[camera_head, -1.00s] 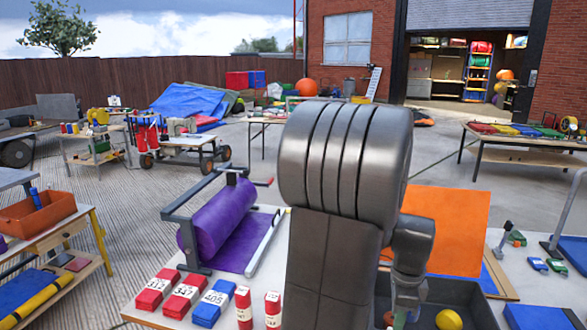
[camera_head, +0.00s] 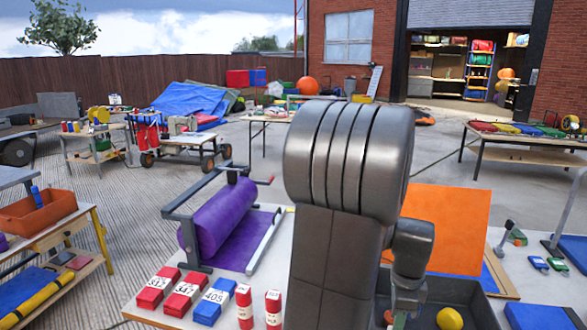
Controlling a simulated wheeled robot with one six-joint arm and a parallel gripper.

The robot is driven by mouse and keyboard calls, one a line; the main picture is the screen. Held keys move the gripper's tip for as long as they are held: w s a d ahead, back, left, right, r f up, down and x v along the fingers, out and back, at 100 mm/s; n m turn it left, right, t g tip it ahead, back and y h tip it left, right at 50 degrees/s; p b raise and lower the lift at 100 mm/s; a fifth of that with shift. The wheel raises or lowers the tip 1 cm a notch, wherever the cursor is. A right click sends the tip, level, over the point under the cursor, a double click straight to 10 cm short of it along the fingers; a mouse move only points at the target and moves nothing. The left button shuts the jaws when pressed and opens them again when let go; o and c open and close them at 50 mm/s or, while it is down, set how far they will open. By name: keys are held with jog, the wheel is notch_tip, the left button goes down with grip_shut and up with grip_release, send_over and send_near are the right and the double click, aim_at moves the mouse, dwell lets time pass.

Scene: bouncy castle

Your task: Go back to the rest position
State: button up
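My arm rises in the middle of the view over the front worktable (camera_head: 150,315). Its wrist hangs down to the right, and my gripper (camera_head: 405,303) is at the lower end, low over a dark grey tray (camera_head: 470,292). The fingers are small, dark and partly cut off by the bottom edge, so their opening is unclear. A yellow ball (camera_head: 449,318) lies in the tray, just right of my gripper. I see nothing clearly held.
A purple roll on a stand (camera_head: 215,218) is left of my arm. Red and blue numbered blocks (camera_head: 186,292) lie in front of it. An orange panel (camera_head: 450,225) stands behind the tray. An orange bin (camera_head: 38,214) is on the left bench.

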notch_tip(320, 180, up, 11)
notch_tip(320, 180, down, 14)
jog(key=shift+s+r, duration=0.1)
jog(key=shift+r+n, duration=0.1)
jog(key=shift+n, duration=0.2)
jog(key=n, duration=0.8)
jog(key=shift+n+b, duration=0.35)
jog(key=shift+n, duration=0.05)
jog(key=n, duration=0.5)
jog(key=shift+b, duration=0.3)
jog(key=shift+r+n, duration=0.1)
jog(key=shift+n, duration=1.7)
